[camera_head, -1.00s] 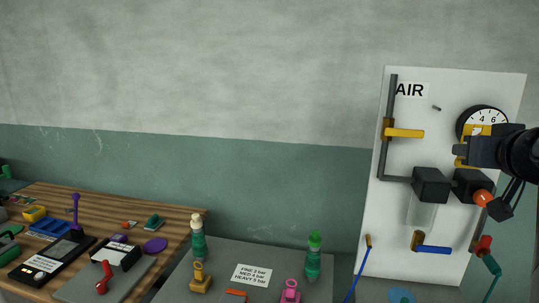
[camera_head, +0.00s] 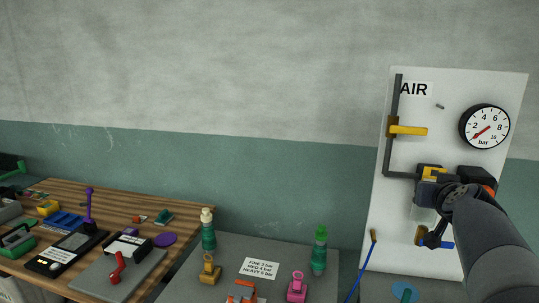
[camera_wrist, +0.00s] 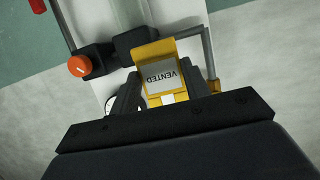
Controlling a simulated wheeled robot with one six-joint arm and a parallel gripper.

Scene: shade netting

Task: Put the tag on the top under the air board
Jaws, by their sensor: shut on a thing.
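The yellow tag (camera_wrist: 158,56) has a grey label reading VENTED. My gripper (camera_wrist: 165,95) is shut on it in the wrist view. In the head view my gripper (camera_head: 434,186) is in front of the lower middle of the white air board (camera_head: 453,95), with some yellow of the tag (camera_head: 432,171) showing at its tip. My gripper and arm hide part of the board's black blocks. The grey top under the air board (camera_head: 378,290) shows in part at the bottom, below my gripper; my arm covers its right side.
The board bears a gauge (camera_head: 485,127), a yellow lever (camera_head: 408,131) and a blue lever (camera_head: 447,244). A blue rod (camera_head: 361,264) and a teal disc (camera_head: 405,292) are low by the board. A grey bench (camera_head: 235,245) with bottles and a wooden table (camera_head: 125,203) stand left.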

